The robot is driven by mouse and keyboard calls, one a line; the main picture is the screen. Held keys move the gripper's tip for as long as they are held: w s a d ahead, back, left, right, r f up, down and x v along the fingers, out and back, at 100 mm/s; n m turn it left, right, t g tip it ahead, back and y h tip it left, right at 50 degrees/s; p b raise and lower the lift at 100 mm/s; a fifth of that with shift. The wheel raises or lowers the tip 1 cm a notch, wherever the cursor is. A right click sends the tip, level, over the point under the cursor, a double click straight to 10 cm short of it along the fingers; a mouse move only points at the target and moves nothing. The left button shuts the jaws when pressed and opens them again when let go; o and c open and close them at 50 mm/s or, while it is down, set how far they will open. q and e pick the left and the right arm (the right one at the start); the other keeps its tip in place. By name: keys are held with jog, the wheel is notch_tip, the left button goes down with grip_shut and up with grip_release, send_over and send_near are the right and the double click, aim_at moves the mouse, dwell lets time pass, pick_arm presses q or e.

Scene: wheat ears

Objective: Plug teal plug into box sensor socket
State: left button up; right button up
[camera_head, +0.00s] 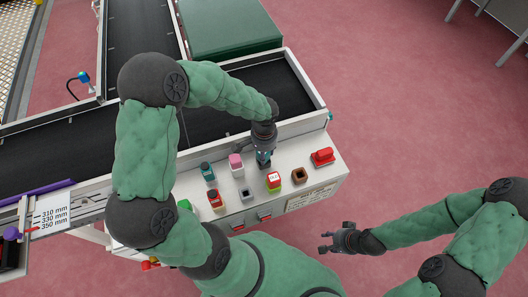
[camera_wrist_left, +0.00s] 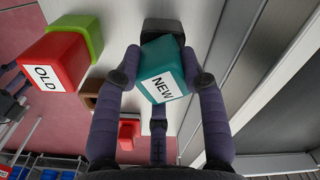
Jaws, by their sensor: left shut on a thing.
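The teal plug (camera_wrist_left: 163,82), a block with a white label reading NEW, is between the fingers of my left gripper (camera_wrist_left: 163,80) in the left wrist view. The gripper is shut on it, and a dark part shows at the plug's far end. In the head view my left gripper (camera_head: 264,160) is above the white panel (camera_head: 293,156) and mostly hides the plug. A red plug labelled OLD (camera_wrist_left: 52,68) sits on a green base (camera_wrist_left: 82,32). An open brown socket (camera_head: 299,174) is right of it in the head view. I cannot tell which socket is the box sensor's. My right gripper (camera_head: 328,242) is open and empty.
The panel also holds a teal block (camera_head: 207,170), a pink block (camera_head: 236,160), a grey open socket (camera_head: 246,193), a red-topped block (camera_head: 215,198) and a red part (camera_head: 322,156). A black conveyor (camera_head: 220,110) lies behind.

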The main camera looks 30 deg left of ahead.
pick_arm(q)
jog(key=shift+f, duration=0.3)
jog(key=o, duration=1.3)
jog(key=shift+c, duration=0.2)
notch_tip(320, 180, up, 12)
